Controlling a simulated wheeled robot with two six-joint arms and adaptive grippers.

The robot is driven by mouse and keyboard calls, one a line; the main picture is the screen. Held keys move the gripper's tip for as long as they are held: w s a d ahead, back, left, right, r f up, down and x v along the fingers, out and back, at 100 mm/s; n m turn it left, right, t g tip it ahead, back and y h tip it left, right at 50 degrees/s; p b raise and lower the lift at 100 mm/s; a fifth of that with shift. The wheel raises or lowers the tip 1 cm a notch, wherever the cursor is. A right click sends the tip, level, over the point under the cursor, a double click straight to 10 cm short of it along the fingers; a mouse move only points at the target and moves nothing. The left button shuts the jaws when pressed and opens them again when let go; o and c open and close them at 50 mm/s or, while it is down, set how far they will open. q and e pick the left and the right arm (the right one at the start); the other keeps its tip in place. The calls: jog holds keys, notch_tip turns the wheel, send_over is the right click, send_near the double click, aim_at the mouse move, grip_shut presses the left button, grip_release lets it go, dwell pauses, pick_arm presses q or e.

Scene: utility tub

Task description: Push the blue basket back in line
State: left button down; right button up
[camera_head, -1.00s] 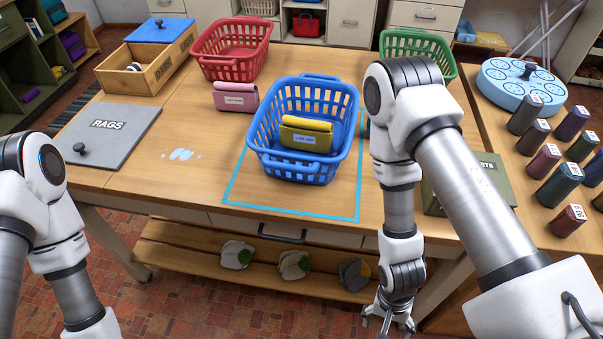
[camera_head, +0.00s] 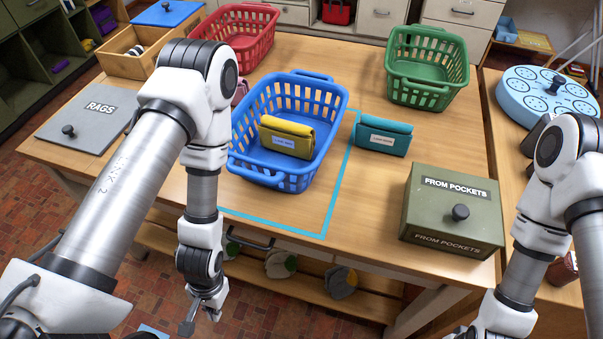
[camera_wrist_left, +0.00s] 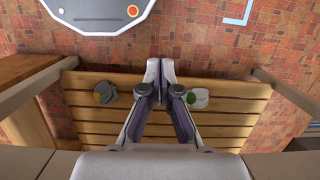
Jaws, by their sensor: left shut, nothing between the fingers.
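The blue basket (camera_head: 262,163) stands upright on the wooden table, with a yellow labelled pouch (camera_head: 287,136) inside. A light-blue tape outline (camera_head: 335,195) shows bare to its right and in front; its left side is hidden behind my left arm. My left gripper (camera_head: 203,317) hangs low in front of the table edge, below the tabletop and apart from the basket. In the left wrist view its fingers (camera_wrist_left: 160,80) are together and empty, over the slatted lower shelf. My right arm is at the lower right, but its gripper is out of frame.
A red basket (camera_head: 236,37) and green basket (camera_head: 426,68) stand at the back. A teal pouch (camera_head: 383,136) lies just right of the tape. A green box (camera_head: 451,211) stands at the front right, and a grey RAGS lid (camera_head: 91,118) at left. Table between teal pouch and green basket is clear.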

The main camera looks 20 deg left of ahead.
aim_at(261, 165)
pick_arm(q)
jog(key=w+d+r+t+p, duration=0.1)
jog(key=w+d+r, duration=0.1)
jog(key=w+r, duration=0.6)
jog(key=w+d+r+t, duration=0.1)
jog(key=w+r, duration=0.3)
jog(key=r, duration=0.8)
jog(key=w+d+r+t+p, duration=0.1)
jog(key=w+d+r, duration=0.1)
jog(key=w+r, duration=0.65)
notch_tip(261, 165, down, 8)
jog(key=w+p, duration=0.2)
jog(key=shift+a+p, duration=0.25)
jog(key=shift+p, duration=0.15)
